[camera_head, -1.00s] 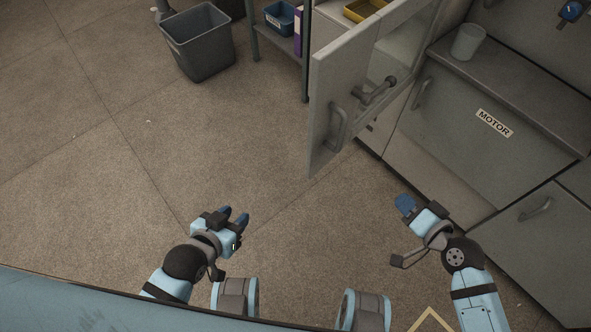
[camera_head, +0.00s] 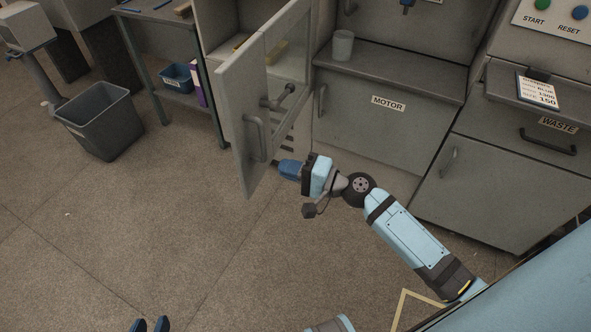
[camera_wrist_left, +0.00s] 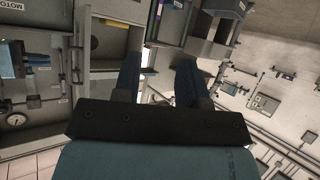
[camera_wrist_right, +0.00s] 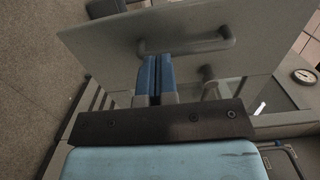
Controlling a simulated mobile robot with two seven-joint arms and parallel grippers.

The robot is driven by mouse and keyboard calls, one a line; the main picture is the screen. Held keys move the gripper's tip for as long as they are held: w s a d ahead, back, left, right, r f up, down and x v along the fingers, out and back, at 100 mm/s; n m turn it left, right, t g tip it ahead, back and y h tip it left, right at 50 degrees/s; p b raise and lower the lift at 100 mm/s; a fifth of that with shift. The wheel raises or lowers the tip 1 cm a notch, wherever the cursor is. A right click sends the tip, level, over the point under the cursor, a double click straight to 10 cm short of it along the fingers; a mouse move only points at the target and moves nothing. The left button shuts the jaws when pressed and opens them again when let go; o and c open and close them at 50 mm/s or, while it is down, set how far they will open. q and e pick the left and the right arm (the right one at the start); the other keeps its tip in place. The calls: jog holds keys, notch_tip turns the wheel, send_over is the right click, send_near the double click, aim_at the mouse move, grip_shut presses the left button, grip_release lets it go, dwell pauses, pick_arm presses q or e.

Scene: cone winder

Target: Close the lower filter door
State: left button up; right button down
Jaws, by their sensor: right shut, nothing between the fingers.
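A grey filter door (camera_head: 240,118) with a bar handle (camera_head: 253,137) stands swung open from its cabinet in the head view. My right gripper (camera_head: 288,169) is shut and empty, just right of the door's lower part. In the right wrist view, its fingers (camera_wrist_right: 154,60) point at the door (camera_wrist_right: 110,45) and their tips appear just below the bar handle (camera_wrist_right: 190,46); I cannot tell if they touch. My left gripper (camera_head: 149,325) shows only its fingertips at the bottom edge. In the left wrist view, its fingers (camera_wrist_left: 158,70) are apart with nothing between them.
The cabinet with the MOTOR panel (camera_head: 400,125) and a cup (camera_head: 343,46) on its ledge stands right of the door. The WASTE drawer (camera_head: 540,140) is farther right. A grey bin (camera_head: 105,122) stands at left. The floor (camera_head: 130,235) before the door is clear.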

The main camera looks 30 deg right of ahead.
aim_at(243, 156)
jog(key=x, duration=0.9)
jog(key=shift+a, duration=0.1)
